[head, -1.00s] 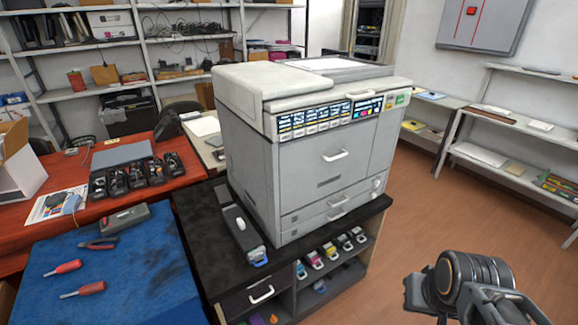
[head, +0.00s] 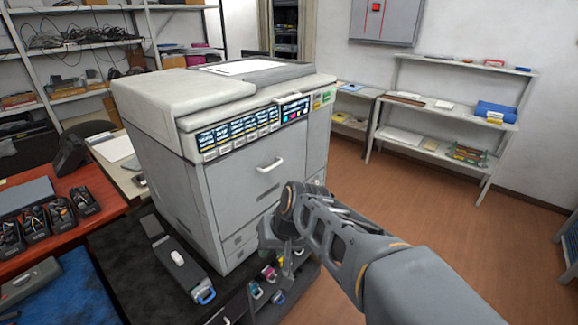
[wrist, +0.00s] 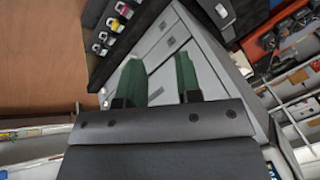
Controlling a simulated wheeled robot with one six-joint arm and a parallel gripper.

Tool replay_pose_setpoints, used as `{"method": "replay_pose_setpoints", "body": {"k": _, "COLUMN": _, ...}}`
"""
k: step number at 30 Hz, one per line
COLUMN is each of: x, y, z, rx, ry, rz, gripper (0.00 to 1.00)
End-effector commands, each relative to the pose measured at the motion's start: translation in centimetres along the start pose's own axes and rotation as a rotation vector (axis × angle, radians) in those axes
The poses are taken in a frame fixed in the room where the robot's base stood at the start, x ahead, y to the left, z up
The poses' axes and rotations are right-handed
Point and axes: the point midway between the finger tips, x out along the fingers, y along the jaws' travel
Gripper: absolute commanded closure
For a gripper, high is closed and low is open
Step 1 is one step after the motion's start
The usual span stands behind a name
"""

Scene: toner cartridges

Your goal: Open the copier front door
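The grey-white copier (head: 150,112) stands on a dark cabinet in the head view. Its front door (head: 240,190) looks closed, with a pale bar handle (head: 270,165) near its upper middle. My arm reaches in from the lower right and hides the lower right of the copier front. My gripper (head: 280,240) is in front of the copier's lower part, below and apart from the door handle. In the wrist view its two green fingers (wrist: 160,78) are spread with nothing held between them. The copier's grey front (wrist: 165,45) lies tilted beyond them.
A dark device with a blue-handled end (head: 185,262) lies on the cabinet top left of the copier. Toner cartridges (wrist: 115,30) sit in the cabinet shelf below. A red table (head: 90,235) is at left. Wooden floor (head: 440,215) is open at right, before low shelves.

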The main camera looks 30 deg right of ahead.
Motion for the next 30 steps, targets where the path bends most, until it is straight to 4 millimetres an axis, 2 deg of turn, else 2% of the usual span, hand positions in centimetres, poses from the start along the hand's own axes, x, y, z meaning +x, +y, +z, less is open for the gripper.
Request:
{"method": "replay_pose_setpoints", "body": {"k": 1, "x": 0.7, "y": 0.1, "z": -2.1, "rx": 0.095, "ry": 0.008, "rz": -0.075, "gripper": 0.68}}
{"method": "replay_pose_setpoints", "body": {"k": 4, "x": 1.0, "y": 0.0, "z": -6.7, "rx": 0.268, "ry": 0.055, "rz": -0.243, "gripper": 0.68}}
{"method": "replay_pose_setpoints", "body": {"k": 7, "x": 1.0, "y": 0.9, "z": -11.5, "rx": 0.425, "ry": 0.129, "rz": -0.399, "gripper": 0.68}}
{"method": "replay_pose_setpoints", "body": {"k": 12, "x": 0.3, "y": 4.7, "z": -18.5, "rx": 0.642, "ry": 0.281, "rz": -0.601, "gripper": 0.68}}
{"method": "replay_pose_setpoints", "body": {"k": 15, "x": -0.3, "y": 7.0, "z": -21.2, "rx": 0.727, "ry": 0.359, "rz": -0.679, "gripper": 0.68}}
{"method": "replay_pose_setpoints", "body": {"k": 18, "x": -0.7, "y": 8.7, "z": -22.9, "rx": 0.78, "ry": 0.413, "rz": -0.727, "gripper": 0.68}}
{"method": "replay_pose_setpoints", "body": {"k": 21, "x": -0.8, "y": 9.4, "z": -23.9, "rx": 0.805, "ry": 0.44, "rz": -0.751, "gripper": 0.68}}
{"method": "replay_pose_setpoints", "body": {"k": 30, "x": 1.3, "y": 8.2, "z": -26.2, "rx": 0.814, "ry": 0.448, "rz": -0.758, "gripper": 0.68}}
